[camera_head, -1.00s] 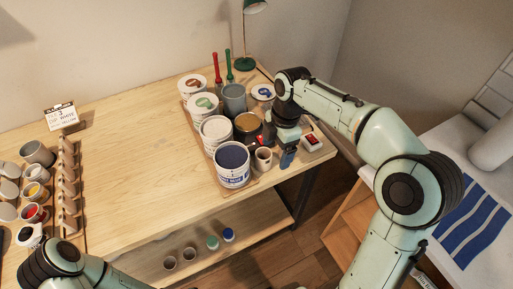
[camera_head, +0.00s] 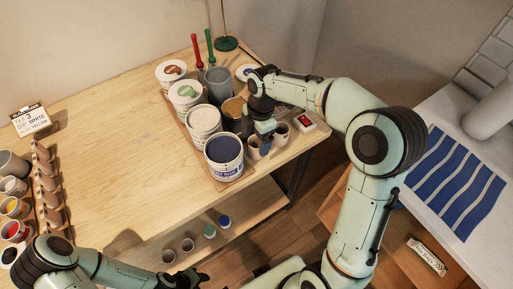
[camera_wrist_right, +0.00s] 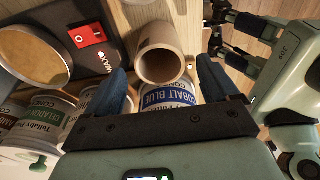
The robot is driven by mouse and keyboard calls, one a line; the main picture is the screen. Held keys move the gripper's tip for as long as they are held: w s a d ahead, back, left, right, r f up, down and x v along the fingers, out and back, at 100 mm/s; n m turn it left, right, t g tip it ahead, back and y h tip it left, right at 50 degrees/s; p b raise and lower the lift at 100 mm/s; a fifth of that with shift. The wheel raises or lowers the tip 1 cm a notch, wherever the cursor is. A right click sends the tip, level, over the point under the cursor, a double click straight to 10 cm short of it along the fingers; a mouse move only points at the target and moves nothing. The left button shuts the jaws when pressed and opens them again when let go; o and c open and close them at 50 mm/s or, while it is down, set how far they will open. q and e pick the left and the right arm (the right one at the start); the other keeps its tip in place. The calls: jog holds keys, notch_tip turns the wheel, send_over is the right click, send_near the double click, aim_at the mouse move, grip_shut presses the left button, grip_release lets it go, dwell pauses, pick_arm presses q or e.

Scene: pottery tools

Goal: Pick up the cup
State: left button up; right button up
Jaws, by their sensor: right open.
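In the right wrist view a beige cup (camera_wrist_right: 160,36) shows its open mouth between the blue fingertips of my right gripper (camera_wrist_right: 165,78). The fingers are apart, with a gap on both sides of the cup; I cannot tell how deep they reach around it. In the head view this cup (camera_head: 254,152) stands beside the blue paint can, partly hidden by my right gripper (camera_head: 266,138).
The cobalt blue can (camera_head: 224,155), white tubs (camera_head: 203,121) and an ochre can (camera_head: 234,112) crowd the gripper's left side. A red-switched device (camera_head: 305,121) is at the right. The table's edge is close by. The middle of the table (camera_head: 120,150) is clear.

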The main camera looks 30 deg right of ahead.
aim_at(256, 146)
notch_tip(256, 146, down, 5)
jog(key=shift+r, duration=0.1)
jog(key=c, duration=1.1)
jog(key=shift+c, duration=0.3)
